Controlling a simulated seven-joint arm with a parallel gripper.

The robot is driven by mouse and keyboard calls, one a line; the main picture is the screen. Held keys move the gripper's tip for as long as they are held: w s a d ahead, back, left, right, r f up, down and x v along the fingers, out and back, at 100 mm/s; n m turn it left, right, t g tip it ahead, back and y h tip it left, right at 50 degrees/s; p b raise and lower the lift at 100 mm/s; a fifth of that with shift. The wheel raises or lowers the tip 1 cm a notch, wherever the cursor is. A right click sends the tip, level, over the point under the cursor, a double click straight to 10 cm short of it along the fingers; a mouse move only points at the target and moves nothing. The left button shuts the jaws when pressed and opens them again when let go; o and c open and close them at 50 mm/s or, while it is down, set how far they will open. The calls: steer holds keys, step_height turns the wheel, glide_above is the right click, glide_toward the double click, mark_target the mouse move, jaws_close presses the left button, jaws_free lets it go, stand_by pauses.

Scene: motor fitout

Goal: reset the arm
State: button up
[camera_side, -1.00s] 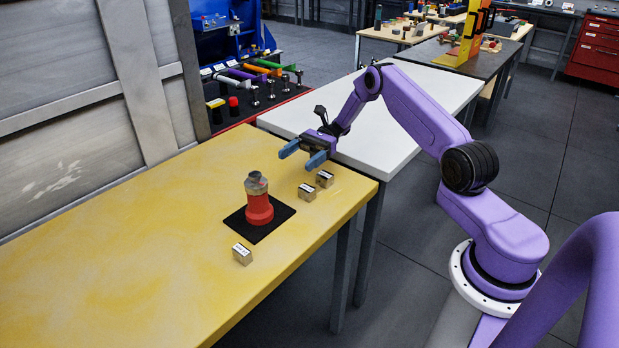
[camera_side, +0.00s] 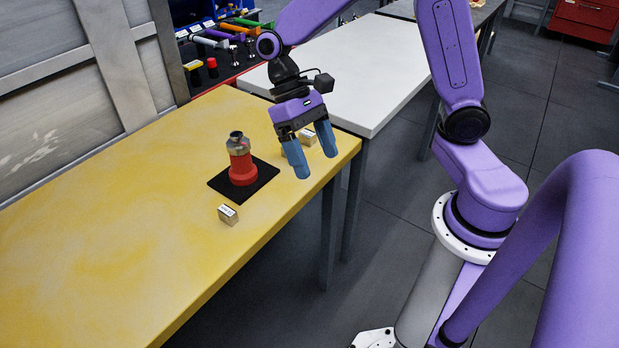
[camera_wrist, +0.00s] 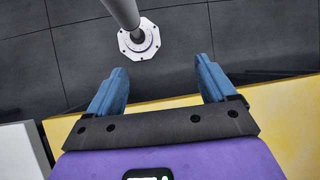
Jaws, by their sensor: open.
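My gripper (camera_side: 315,155) has blue fingers spread apart with nothing between them. It hangs over the right end of the yellow table in the side view, fingers pointing down. In the wrist view my gripper (camera_wrist: 160,90) is also open and empty, with dark floor beyond the fingertips. A red motor (camera_side: 242,166) with a grey metal top stands upright on a black square pad (camera_side: 264,180), left of my gripper.
A small labelled block (camera_side: 228,215) sits on the yellow table (camera_side: 110,255) in front of the pad. Another block (camera_side: 307,138) is partly hidden behind my gripper. A white table (camera_side: 365,65) adjoins behind. The yellow table's left part is clear.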

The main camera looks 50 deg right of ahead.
steer(key=s+d+n+t, duration=0.2)
steer(key=s+n+t, duration=0.1)
steer(key=s+n, duration=0.3)
steer(key=s+d+r+n+t+h, duration=0.1)
steer(key=s+d+n+t, duration=0.1)
steer(key=s+n, duration=0.4)
steer(key=shift+s+r+t, duration=0.25)
steer(key=shift+s+t, duration=0.45)
steer(key=shift+s, duration=0.1)
steer(key=shift+w, duration=0.1)
stand_by(0.5)
